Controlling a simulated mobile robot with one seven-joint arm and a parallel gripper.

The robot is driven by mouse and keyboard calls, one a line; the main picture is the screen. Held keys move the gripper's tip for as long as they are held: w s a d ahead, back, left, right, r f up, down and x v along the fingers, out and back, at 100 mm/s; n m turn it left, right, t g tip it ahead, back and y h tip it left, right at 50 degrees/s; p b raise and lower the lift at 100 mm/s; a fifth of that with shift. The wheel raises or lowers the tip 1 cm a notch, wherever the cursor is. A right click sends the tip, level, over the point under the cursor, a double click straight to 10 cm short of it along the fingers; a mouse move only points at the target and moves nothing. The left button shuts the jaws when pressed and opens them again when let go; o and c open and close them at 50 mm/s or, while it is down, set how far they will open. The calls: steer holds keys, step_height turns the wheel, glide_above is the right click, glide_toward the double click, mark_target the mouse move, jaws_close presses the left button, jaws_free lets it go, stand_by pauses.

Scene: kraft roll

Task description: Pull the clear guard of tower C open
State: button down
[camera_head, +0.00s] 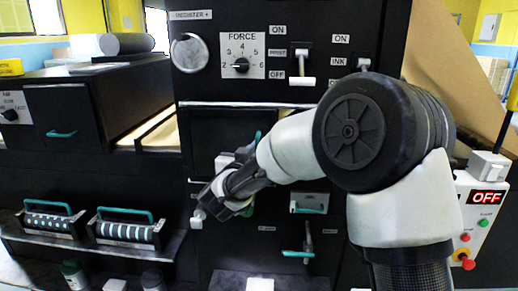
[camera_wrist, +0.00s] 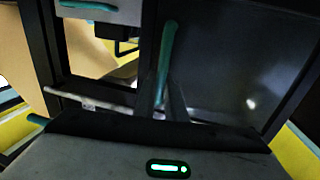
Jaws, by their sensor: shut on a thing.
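A dark, see-through guard panel (camera_head: 218,128) sits in the tower front below the FORCE dial, with a teal upright handle (camera_head: 257,137) at its right side. In the wrist view the panel (camera_wrist: 235,70) fills the right half, and the teal handle (camera_wrist: 168,45) runs up from between my fingers. My gripper (camera_wrist: 163,98) is shut on this handle. In the head view my gripper (camera_head: 248,157) is partly hidden by my own wrist. I cannot tell if the panel stands ajar. The tower's letter is not readable.
Above the guard are a FORCE dial (camera_head: 241,65), a round knob (camera_head: 189,53) and ON/OFF levers (camera_head: 302,66). Below are a small teal-handled drawer (camera_head: 309,204) and a teal lever (camera_head: 299,253). A control box (camera_head: 482,215) reading OFF stands right. Roller trays (camera_head: 126,229) are left.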

steer(key=c, duration=1.8)
jaws_free()
steer(key=s+a, duration=0.1)
steer(key=s, duration=0.4)
steer(key=s+a+p, duration=0.1)
steer(key=s, duration=0.5)
steer(key=s+a, duration=0.1)
steer(key=s, duration=0.5)
steer(key=shift+a, duration=0.15)
